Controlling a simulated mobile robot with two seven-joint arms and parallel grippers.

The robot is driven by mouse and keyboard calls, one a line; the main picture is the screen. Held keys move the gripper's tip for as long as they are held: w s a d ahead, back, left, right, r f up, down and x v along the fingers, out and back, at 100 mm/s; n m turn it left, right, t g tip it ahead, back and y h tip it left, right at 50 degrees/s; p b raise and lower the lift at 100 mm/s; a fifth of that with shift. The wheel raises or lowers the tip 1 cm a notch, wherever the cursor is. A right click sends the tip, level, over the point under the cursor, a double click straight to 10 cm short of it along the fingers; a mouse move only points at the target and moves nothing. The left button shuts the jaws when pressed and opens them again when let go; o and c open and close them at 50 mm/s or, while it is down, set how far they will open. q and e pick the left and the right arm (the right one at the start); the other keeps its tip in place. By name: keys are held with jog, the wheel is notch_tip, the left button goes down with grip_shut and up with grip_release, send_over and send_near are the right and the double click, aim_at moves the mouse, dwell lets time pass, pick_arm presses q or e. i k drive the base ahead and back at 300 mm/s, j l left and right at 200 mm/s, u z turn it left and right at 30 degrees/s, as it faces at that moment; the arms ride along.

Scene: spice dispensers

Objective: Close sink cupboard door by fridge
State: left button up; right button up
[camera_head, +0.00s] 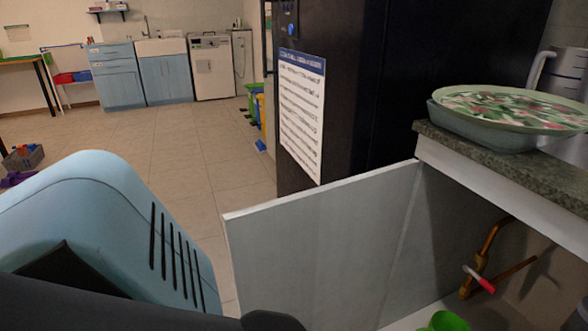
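The sink cupboard door (325,245) is a pale grey panel. It stands wide open, swung out from the cupboard beside the dark fridge (345,70). Its upper edge slopes up to the right, toward the underside of the counter. The cupboard interior (440,245) shows to the right of the door, with a copper pipe (487,245), a red-handled valve (482,281) and a green item (444,322) at the bottom edge. Neither gripper shows. Dark shapes along the bottom left edge seem to be part of my arm, and no fingers are visible there.
A stone counter (500,163) with a patterned tray (510,108) is above the cupboard. A light blue slotted shape fills the lower left; I cannot tell if it is mine. Open tiled floor (170,135) lies beyond. Bins (257,105) stand behind the fridge.

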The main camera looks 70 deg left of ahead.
aim_at(322, 256)
jog(key=k+j+z, duration=0.15)
jog(key=k+j, duration=0.55)
jog(key=j, duration=0.2)
jog(key=k+j+z, duration=0.1)
jog(key=j, duration=0.25)
jog(key=k+j, duration=0.1)
jog(key=j, duration=0.2)
jog(key=j+z, duration=0.2)
jog(key=j, duration=0.75)
jog(key=i+j, duration=0.2)
jog(key=j, duration=0.15)
jog(key=i+j, duration=0.25)
jog(key=j+z, duration=0.05)
jog(key=j, duration=0.05)
